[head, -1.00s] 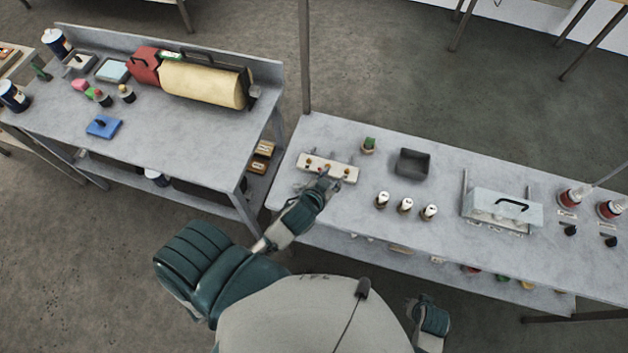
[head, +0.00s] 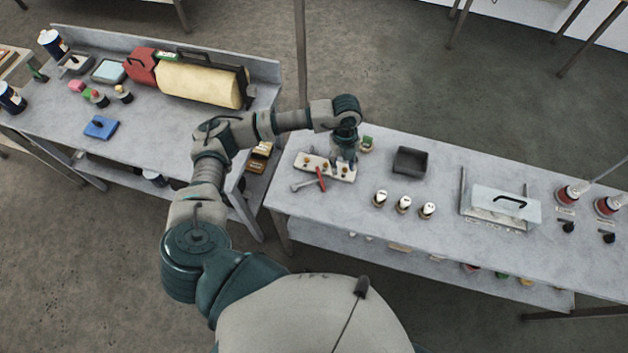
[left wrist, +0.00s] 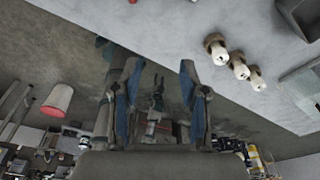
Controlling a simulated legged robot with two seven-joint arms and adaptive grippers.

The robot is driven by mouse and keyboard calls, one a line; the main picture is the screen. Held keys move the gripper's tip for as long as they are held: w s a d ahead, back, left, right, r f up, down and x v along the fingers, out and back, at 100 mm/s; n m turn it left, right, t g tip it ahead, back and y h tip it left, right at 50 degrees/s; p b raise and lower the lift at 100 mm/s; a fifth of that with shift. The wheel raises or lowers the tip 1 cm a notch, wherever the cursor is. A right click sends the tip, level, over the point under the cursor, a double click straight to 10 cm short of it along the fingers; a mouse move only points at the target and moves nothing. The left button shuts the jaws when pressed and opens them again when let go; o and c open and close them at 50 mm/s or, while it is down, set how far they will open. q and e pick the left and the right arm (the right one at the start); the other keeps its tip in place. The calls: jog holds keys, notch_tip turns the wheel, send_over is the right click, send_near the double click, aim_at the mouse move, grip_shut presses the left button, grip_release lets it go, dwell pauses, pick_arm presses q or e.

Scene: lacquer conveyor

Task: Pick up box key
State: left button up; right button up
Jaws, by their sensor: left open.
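A pale rack (head: 312,160) with several brown knob-like pieces stands on the right table. A red-handled tool (head: 321,178) and a grey metal tool (head: 303,184) lie at its front edge. I cannot tell which piece is the box key. My left gripper (head: 346,158) points down over the right end of the rack and hides part of it. In the left wrist view my left gripper (left wrist: 160,95) has its fingers spread, with nothing clearly held between them. My right gripper is out of view.
A green-topped small pot (head: 367,144) stands close behind my left gripper. A dark open bin (head: 411,161) and several white-topped bottles (head: 404,204) stand to the right. A handled metal cover (head: 505,203) is farther right. Table space in front of the bottles is clear.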

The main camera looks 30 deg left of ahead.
pick_arm(q)
jog(key=n+y, duration=0.1)
jog(key=y, duration=0.1)
send_near(323, 185)
jog(key=f+p, duration=0.1)
jog(key=f, duration=0.1)
jog(key=f+p, duration=0.1)
jog(key=shift+w+a+f, duration=0.1)
jog(key=shift+a+f, duration=0.3)
jog(key=f+p, duration=0.1)
jog(key=f, duration=0.1)
jog(key=s+f, duration=0.1)
jog(key=f, duration=0.1)
jog(key=shift+f+p, duration=0.25)
jog(key=shift+p, duration=0.15)
jog(key=shift+f, duration=0.4)
grip_shut()
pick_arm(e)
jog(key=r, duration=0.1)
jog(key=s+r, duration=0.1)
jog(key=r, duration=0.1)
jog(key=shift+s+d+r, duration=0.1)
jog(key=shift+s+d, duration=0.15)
